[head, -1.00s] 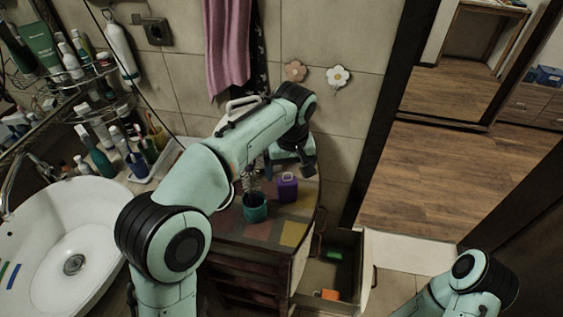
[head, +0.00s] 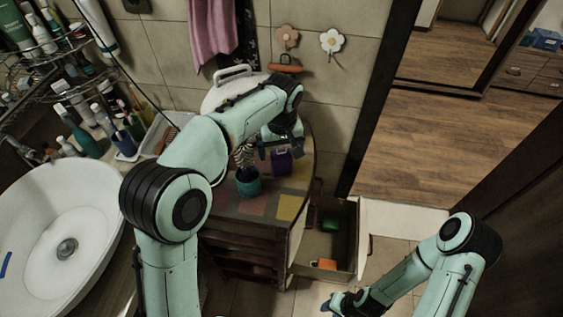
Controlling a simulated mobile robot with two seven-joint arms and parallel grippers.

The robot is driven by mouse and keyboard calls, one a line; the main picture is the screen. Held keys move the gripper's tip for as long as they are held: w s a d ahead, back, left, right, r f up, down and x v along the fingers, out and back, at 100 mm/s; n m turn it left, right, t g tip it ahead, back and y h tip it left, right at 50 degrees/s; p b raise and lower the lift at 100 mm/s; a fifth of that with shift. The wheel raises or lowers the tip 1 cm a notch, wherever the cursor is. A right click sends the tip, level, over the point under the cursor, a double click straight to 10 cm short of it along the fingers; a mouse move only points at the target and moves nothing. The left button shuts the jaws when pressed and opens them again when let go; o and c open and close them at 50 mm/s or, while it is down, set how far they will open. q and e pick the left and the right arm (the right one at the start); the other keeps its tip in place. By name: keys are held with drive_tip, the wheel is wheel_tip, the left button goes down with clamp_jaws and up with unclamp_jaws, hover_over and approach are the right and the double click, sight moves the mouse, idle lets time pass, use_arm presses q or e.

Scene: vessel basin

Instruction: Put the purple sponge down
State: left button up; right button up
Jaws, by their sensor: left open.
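A purple block-like thing (head: 281,163), which I take to be the purple sponge, stands on the patchwork-coloured top of the cabinet (head: 291,207). My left gripper (head: 284,143) is open, just above and behind it, and partly covers its upper part. I cannot tell whether the fingers touch it. My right gripper (head: 345,303) is low at the bottom edge, with something blue at its tip. Its fingers are too small and cut off to read.
A teal cup (head: 248,184) holding a brush stands left of the purple thing. An open drawer (head: 337,242) below holds a green thing (head: 330,225) and an orange thing (head: 326,264). A white basin (head: 50,225) is at left. Wooden floor (head: 440,150) lies clear at right.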

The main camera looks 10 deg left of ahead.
sight(282, 153)
use_arm(q)
drive_tip(key=f, duration=0.2)
drive_tip(key=w+f, duration=0.1)
drive_tip(key=f, duration=0.1)
drive_tip(key=shift+d+f, duration=0.1)
drive_tip(key=shift+f, duration=0.05)
drive_tip(key=c, duration=1.1)
drive_tip(key=shift+r, duration=0.2)
